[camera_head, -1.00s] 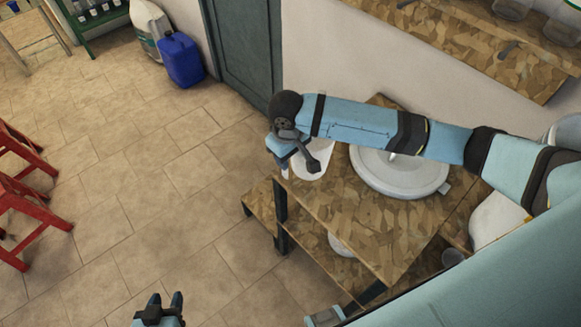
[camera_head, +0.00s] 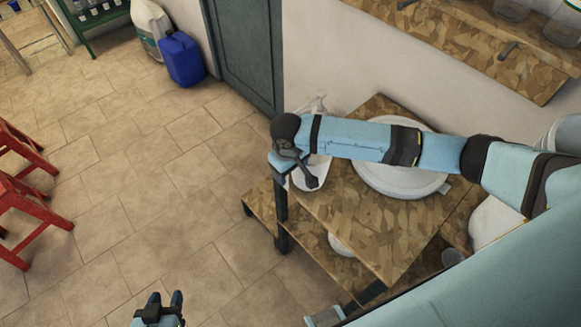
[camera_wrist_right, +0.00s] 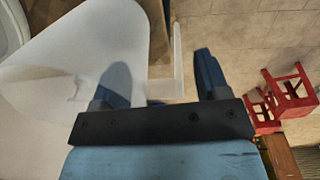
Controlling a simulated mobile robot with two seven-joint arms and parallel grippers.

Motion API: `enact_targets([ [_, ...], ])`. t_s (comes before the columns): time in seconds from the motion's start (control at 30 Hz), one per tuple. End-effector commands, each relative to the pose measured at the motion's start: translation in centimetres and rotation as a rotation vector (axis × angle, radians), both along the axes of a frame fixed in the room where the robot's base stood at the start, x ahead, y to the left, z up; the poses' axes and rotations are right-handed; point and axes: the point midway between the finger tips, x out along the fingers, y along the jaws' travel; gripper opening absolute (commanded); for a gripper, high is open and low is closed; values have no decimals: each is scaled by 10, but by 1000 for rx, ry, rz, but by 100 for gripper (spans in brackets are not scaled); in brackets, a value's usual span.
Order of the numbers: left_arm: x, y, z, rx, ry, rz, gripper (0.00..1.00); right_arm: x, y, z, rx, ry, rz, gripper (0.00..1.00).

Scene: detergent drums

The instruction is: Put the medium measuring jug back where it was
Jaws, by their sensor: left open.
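The measuring jug, translucent white, is at the left corner of the wooden stand, partly hidden behind my right arm in the head view (camera_head: 318,174). A clear part of it shows above the arm. In the right wrist view the jug (camera_wrist_right: 65,75) fills the upper left, and its slim upright handle (camera_wrist_right: 178,60) is between the fingers with gaps at both sides. My right gripper (camera_wrist_right: 162,80) is open around the handle; it also shows in the head view (camera_head: 298,172). Whether the jug rests fully on the stand is hard to see. My left gripper (camera_head: 160,308) is open and empty, low over the floor.
A round white lid-like disc (camera_head: 400,178) lies on the stand top (camera_head: 365,225), right of the jug. A lower shelf (camera_head: 325,255) is beneath. A wall shelf (camera_head: 480,40) holds clear jars. Red stools (camera_head: 30,200) and a blue canister (camera_head: 182,60) stand on the floor.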

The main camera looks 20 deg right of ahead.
Motion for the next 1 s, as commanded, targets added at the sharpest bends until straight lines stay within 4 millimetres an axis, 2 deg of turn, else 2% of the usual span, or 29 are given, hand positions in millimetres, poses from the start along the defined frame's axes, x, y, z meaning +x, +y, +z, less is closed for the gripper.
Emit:
enact_targets([
  [0.37, -1, 0, -4, 1, 4, -1, 43, 1, 0, 6, 1, -2, -1, 72],
  [0.47, -1, 0, -5, 1, 6, -1, 43, 0, 1, 19, 2, -3, 0, 72],
  [0.8, -1, 0, -9, 1, 5, -1, 43, -1, 5, 91, 2, -3, 0, 72],
  [1.0, -1, 0, -10, 1, 4, -1, 43, -2, 7, 117, 2, -2, -1, 72],
])
